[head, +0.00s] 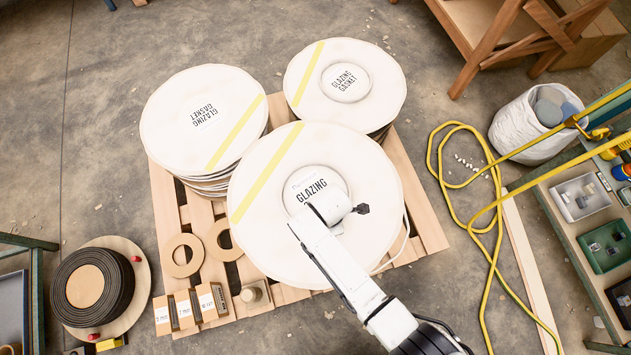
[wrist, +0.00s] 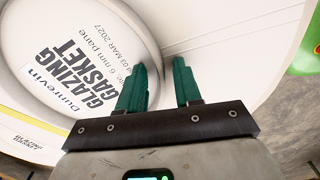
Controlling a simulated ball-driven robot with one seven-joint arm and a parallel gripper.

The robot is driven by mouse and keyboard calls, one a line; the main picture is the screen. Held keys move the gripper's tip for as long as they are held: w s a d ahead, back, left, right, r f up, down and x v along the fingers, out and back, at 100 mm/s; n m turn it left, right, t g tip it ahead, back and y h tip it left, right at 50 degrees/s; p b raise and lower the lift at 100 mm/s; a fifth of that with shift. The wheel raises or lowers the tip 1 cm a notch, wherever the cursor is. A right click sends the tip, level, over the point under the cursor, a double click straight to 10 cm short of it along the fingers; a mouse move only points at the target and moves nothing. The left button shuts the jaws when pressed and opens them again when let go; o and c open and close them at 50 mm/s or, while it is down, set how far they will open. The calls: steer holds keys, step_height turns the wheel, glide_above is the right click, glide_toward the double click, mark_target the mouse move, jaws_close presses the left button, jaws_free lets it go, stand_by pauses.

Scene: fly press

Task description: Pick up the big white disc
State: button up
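Three big white discs lettered "GLAZING GASKET", each with a yellow stripe, lie on a pallet. The front disc (head: 265,240) is under my arm; the others are at the left (head: 165,140) and at the back right (head: 385,90). The front disc has a round raised centre with lettering, partly hidden by my arm. In the wrist view, the white disc (wrist: 218,28) fills most of the picture, its lettered centre at the left. My gripper (wrist: 152,75) is open and empty, its teal fingers over the disc beside that centre. I cannot tell whether they touch it. The head view hides the fingers.
The wooden pallet (head: 430,225) also carries cardboard rings (head: 182,255) and small boxes (head: 184,311). A black coil (head: 92,287) lies at the left. A yellow hose (head: 487,205), a white bag (head: 520,130) and a shelf with trays (head: 580,197) are at the right.

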jaws_close()
steer(key=shift+r, duration=0.1)
stand_by(0.5)
